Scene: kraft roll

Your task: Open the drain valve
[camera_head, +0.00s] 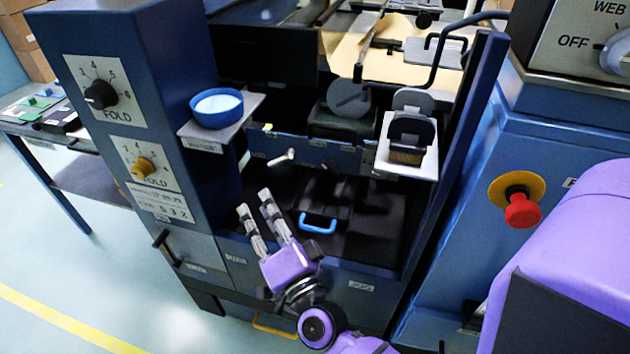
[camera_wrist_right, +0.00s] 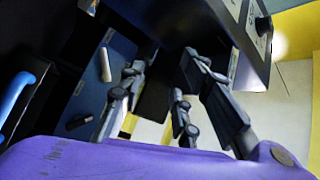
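The drain valve cannot be singled out with certainty, as the small labels are unreadable. One candidate is a black lever (camera_head: 166,247) low on the left cabinet's front panel. Another is a short pale handle (camera_head: 281,158) in the dark bay, which seems to show also in the right wrist view (camera_wrist_right: 105,65). My right gripper (camera_head: 255,201) is in front of the bay, its two fingers apart with nothing between them. It is below the pale handle and to the right of the black lever. In the wrist view its fingers (camera_wrist_right: 168,88) are also apart. My left gripper is not in view.
A blue handle (camera_head: 318,223) lies in the bay right of my fingers. A blue bowl (camera_head: 217,108) stands on a small shelf above. A red stop button (camera_head: 522,211) is on the right cabinet. A side table (camera_head: 92,172) stands at left; the floor before it is clear.

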